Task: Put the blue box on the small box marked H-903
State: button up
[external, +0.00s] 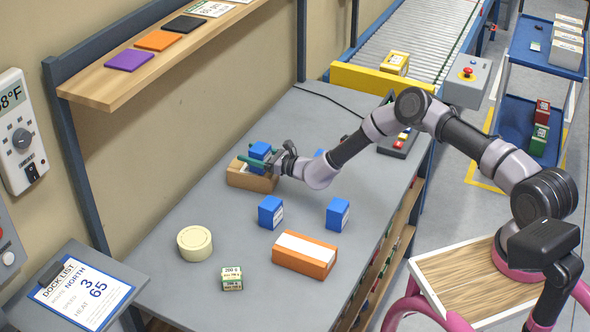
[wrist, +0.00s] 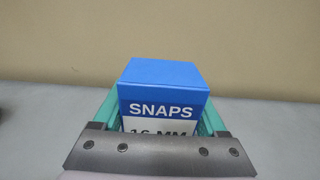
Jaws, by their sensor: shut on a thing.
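My gripper (external: 259,163) has its teal fingers shut on a blue box (external: 260,149). In the wrist view the blue box (wrist: 165,85) sits upright between the fingers (wrist: 160,122), its label reading "SNAPS" and "16 MM". In the external view the held box is at a brown cardboard box (external: 250,180) at the back of the grey table. I cannot tell whether it touches that box, stands on it or is just above it. The fingers hide part of the cardboard box's top. No H-903 marking is legible in either view.
Two blue boxes (external: 271,212) (external: 338,214) stand mid-table, and another (external: 319,154) is partly behind my arm. An orange box (external: 305,254), a cream round tin (external: 195,243) and a small green-and-cream box (external: 232,278) are nearer the front. A wooden shelf (external: 165,60) overhangs the back left.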

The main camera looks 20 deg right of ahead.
jog(key=shift+f, duration=0.3)
jog(key=o, duration=1.4)
jog(key=shift+o, duration=0.2)
jog(key=shift+r, duration=0.1)
jog(key=v, duration=1.2)
notch_tip(320, 180, up, 15)
jog(key=s+n+g+y, duration=0.3)
jog(key=n+g+y, duration=0.15)
jog(key=n, duration=0.25)
jog(key=s+d+r+n+g+h, duration=0.1)
jog(key=s+d+r+n+g, duration=0.15)
jog(key=s+r+n, duration=0.35)
jog(key=s+d+r+n+g, duration=0.1)
jog(key=s+r+n+g, duration=0.25)
jog(key=r, duration=0.45)
jog(key=s+d+r+n+t+h, duration=0.1)
jog(key=s+d+r+h, duration=0.3)
jog(key=s+d, duration=0.5)
jog(key=s+d+r+n+t+h, duration=0.2)
jog(key=s+d+r+n+h, duration=0.1)
jog(key=s+d, duration=0.6)
jog(key=s+d+r+n+t+h, duration=0.2)
jog(key=s+d+r+h, duration=0.3)
jog(key=d, duration=1.1)
jog(key=s+h, duration=0.2)
jog(key=s, duration=0.2)
jog(key=shift+s, duration=0.3)
